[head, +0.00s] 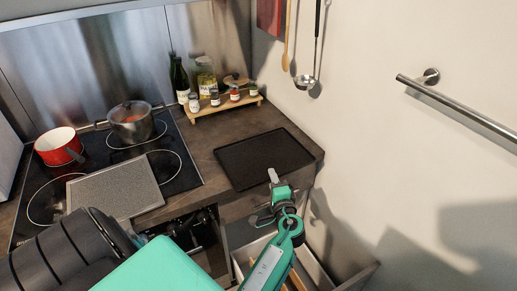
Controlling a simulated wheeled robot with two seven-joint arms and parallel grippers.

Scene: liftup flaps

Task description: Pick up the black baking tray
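The black baking tray (262,158) lies flat on the dark countertop (212,147), near its right end and close to the front edge. It looks empty.
A wooden rack (222,105) with small jars stands behind the tray. Left is a cooktop (183,170) with a red pot (59,147), a steel pot (133,123) and a grey board (115,188). An open drawer (318,268) is below. A wall rail (460,112) is right.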

